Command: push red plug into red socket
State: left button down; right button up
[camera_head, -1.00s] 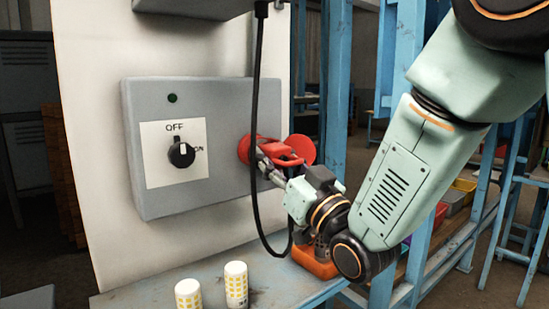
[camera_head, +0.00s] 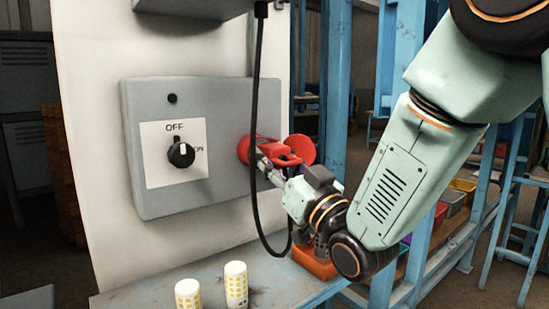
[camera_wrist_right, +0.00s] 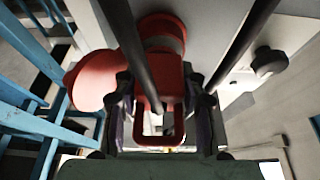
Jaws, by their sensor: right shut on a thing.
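The red plug (camera_head: 287,160) has a loop-shaped handle, and my right gripper (camera_head: 273,163) is shut on it. In the right wrist view the plug's handle (camera_wrist_right: 160,92) lies between the fingers of my right gripper (camera_wrist_right: 160,118). The red socket (camera_head: 245,150) is on the right part of the grey box's front, with a round red lid (camera_head: 304,148) swung open to the right. The plug is lined up at the socket's mouth. The gripper and plug partly hide the joint, so I cannot tell how deep it sits. My left gripper is out of view.
The grey box (camera_head: 220,110) carries a black OFF/ON knob (camera_head: 181,153) and a dark green lamp (camera_head: 172,98). A black cable (camera_head: 256,110) hangs in front of it. Two white-and-yellow cylinders (camera_head: 236,285) stand on the blue ledge below. A blue post (camera_head: 338,90) rises at the right.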

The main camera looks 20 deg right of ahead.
jog(key=shift+w+a, duration=0.15)
jog(key=shift+w, duration=0.25)
jog(key=o, duration=1.1)
jog(key=shift+o, duration=0.2)
jog(key=v, duration=0.7)
jog(key=shift+s, duration=0.25)
jog(key=shift+s+f, duration=0.1)
jog(key=shift+f, duration=0.05)
